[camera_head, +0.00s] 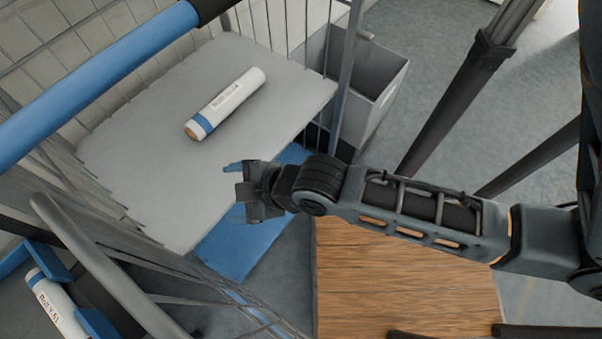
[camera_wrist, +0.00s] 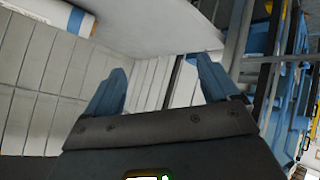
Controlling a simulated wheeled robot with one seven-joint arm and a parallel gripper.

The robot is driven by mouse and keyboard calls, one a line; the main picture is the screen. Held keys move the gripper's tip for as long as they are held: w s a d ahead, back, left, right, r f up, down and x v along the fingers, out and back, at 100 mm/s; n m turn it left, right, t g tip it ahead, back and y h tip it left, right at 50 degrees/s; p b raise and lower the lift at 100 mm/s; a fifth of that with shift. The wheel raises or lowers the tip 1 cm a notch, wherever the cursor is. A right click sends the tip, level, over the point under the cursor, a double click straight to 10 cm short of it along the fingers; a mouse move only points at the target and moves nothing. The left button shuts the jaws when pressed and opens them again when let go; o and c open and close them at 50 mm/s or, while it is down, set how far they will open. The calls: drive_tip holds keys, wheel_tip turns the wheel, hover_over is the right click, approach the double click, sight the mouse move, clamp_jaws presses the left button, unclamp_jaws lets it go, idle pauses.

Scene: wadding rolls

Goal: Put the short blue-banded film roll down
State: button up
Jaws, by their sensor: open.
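The short film roll (camera_head: 226,103) is white with a blue band near its lower-left end and a brown core showing. It lies on its side on a grey shelf board (camera_head: 130,165). In the wrist view the roll (camera_wrist: 62,16) shows only in part at the top left, cut off by the frame edge. My gripper (camera_head: 232,190) is apart from the roll, to its lower right in the head view, near the board's right edge. In the wrist view its two blue fingers (camera_wrist: 160,85) stand wide apart with nothing between them.
A second white roll (camera_head: 55,305) with printed writing sits in blue holders at the lower left. A blue bar (camera_head: 95,85) crosses the upper left. A grey bin (camera_head: 365,85) stands behind the wire side. A wooden surface (camera_head: 400,285) lies below my arm.

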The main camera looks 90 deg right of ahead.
drive_tip(key=s+a+r+m+t+y, duration=0.1)
drive_tip(key=s+a+r+t, duration=0.1)
drive_tip(key=s+r, duration=0.4)
drive_tip(key=s+a+r+m+t+y, duration=0.1)
drive_tip(key=s+a+r+m+t, duration=0.1)
drive_tip(key=s+r, duration=0.4)
wheel_tip(320, 180, up, 4)
drive_tip(key=shift+s+a+r+t+y, duration=0.15)
drive_tip(key=shift+a+t+y, duration=0.25)
drive_tip(key=shift+a+t, duration=0.25)
drive_tip(key=shift+d, duration=0.1)
drive_tip(key=shift+c, duration=0.2)
